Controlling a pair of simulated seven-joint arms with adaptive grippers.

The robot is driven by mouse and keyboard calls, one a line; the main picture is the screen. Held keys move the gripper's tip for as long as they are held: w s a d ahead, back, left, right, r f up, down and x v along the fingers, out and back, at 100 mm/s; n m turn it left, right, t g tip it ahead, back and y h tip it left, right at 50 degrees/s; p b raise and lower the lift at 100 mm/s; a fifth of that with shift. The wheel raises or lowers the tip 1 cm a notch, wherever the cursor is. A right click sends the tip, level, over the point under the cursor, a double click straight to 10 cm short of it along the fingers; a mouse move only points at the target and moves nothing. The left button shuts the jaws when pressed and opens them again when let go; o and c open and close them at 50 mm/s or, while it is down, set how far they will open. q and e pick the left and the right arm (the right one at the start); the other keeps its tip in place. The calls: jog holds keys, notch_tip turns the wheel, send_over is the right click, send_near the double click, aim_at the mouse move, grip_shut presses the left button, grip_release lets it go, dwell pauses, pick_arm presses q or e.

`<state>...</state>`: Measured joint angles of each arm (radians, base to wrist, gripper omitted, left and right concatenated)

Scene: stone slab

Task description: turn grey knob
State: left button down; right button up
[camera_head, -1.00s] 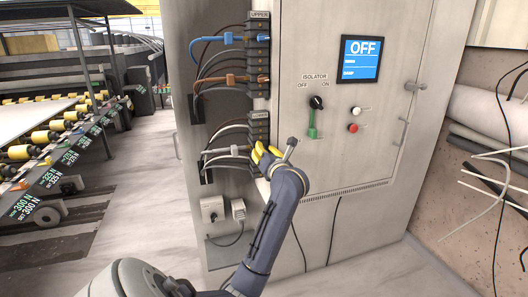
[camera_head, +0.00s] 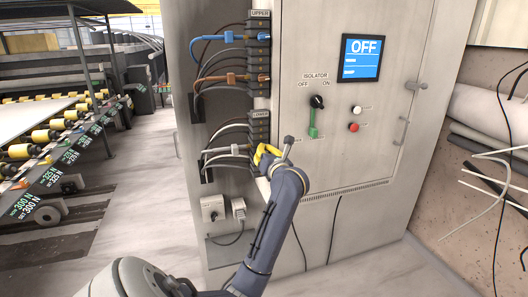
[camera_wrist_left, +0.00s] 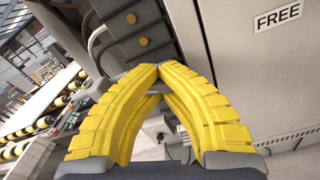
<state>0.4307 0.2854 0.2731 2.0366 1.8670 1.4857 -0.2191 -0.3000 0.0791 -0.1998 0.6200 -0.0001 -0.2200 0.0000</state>
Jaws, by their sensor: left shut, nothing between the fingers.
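A dark rotary knob (camera_head: 317,102) sits under the ISOLATOR label on the cabinet door, between OFF and ON. A green piece (camera_head: 313,125) hangs below it. I cannot make out a knob that is clearly grey. My left gripper (camera_head: 262,152) is at the cabinet's left front edge, beside the LOWER terminal block (camera_head: 259,132), below and left of the knob. In the left wrist view its yellow fingers (camera_wrist_left: 147,72) meet at the tips with nothing between them. It is apart from the knob. My right gripper is not in view.
The cabinet door (camera_head: 345,150) has a screen (camera_head: 361,58) reading OFF, a white button (camera_head: 355,110) and a red button (camera_head: 353,127). Cables with blue (camera_head: 229,37), brown (camera_head: 231,78) and grey (camera_head: 235,149) plugs run into the terminal blocks. A roller conveyor (camera_head: 45,137) stands left.

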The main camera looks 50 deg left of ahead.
pick_arm(q)
jog(key=c, duration=2.2)
grip_release()
jog(key=shift+r, duration=0.5)
jog(key=c, duration=1.1)
grip_release()
jog(key=shift+d, duration=0.1)
jog(key=shift+f, duration=0.2)
jog(key=shift+s+d+f, duration=0.1)
jog(key=shift+s+d, duration=0.1)
jog(key=shift+d, duration=0.25)
jog(key=v, duration=1.1)
